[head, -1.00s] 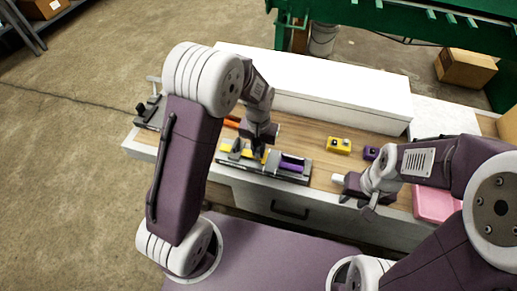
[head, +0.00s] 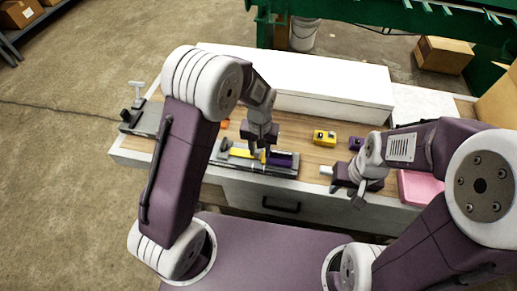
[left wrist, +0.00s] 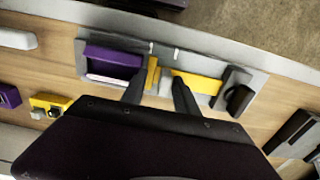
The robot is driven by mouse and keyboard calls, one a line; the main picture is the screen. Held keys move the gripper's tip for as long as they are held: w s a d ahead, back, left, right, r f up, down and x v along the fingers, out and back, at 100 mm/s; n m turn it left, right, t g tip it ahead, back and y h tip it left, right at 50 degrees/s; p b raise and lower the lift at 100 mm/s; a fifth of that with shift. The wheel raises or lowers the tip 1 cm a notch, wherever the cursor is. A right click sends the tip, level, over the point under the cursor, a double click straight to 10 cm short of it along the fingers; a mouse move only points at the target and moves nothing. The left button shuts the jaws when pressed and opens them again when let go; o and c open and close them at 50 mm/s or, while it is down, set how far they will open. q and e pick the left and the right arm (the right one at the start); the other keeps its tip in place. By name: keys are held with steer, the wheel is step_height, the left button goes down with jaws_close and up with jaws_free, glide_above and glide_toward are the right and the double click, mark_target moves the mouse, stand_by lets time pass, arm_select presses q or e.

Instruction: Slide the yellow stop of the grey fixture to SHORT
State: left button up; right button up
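The grey fixture (head: 229,161) lies on the wooden bench top near its front edge, with a yellow strip (head: 240,152) on its left part and a purple strip (head: 284,159) on its right. In the left wrist view the upright yellow stop (left wrist: 152,75) stands between the purple strip (left wrist: 112,57) and the yellow strip (left wrist: 203,85). My left gripper (left wrist: 158,80) is open, its fingers on either side of the stop, with a visible gap on the right. Lettering on the fixture is not readable. My right gripper (head: 358,195) hangs empty-looking at the bench front; its opening is unclear.
A yellow block (head: 325,138) and a purple block (head: 356,143) sit right of the fixture. A white-ended object (head: 326,170) lies beside my right gripper. A pink tray (head: 418,188) is further right. A grey clamp-like device (head: 143,118) stands at the left end.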

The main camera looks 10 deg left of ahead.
arm_select(q)
steer(key=shift+a+r, duration=0.1)
step_height(320, 180, up, 9)
steer(key=shift+f, duration=0.15)
stand_by(0.5)
steer(key=shift+w+a+r, duration=0.15)
steer(key=shift+a+r, duration=0.05)
steer(key=shift+a, duration=0.05)
steer(key=s+a+f+t, duration=0.1)
steer(key=s+a+f, duration=0.2)
steer(key=s+a, duration=0.6)
steer(key=s, duration=0.3)
steer(key=shift+s+a+f+n, duration=0.15)
steer(key=shift+s+a+n, duration=0.15)
steer(key=shift+a, duration=0.1)
